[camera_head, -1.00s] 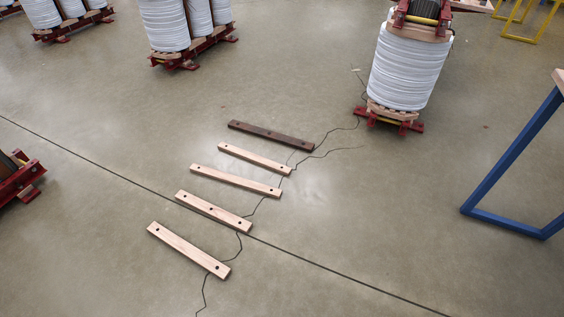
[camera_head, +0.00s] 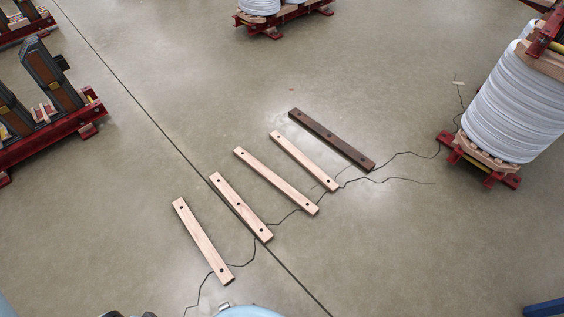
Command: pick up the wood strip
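Several wood strips lie apart on the floor in a slanted row in the head view. The nearest light strip (camera_head: 203,242) is at the lower left. Beside it lie a second light strip (camera_head: 240,208), a longer light strip (camera_head: 276,181) and a shorter light strip (camera_head: 304,161). A dark brown strip (camera_head: 332,140) is the farthest. Each has dark holes. Neither gripper can be made out; only small parts of my own body show at the bottom edge.
A white coil stack (camera_head: 515,105) on a red base stands at the right. Red-framed cores (camera_head: 45,115) stand at the left, and more coils (camera_head: 275,12) at the top. Thin dark cracks (camera_head: 400,154) run past the strips. A blue frame (camera_head: 545,308) shows at the lower right corner. Floor around the strips is clear.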

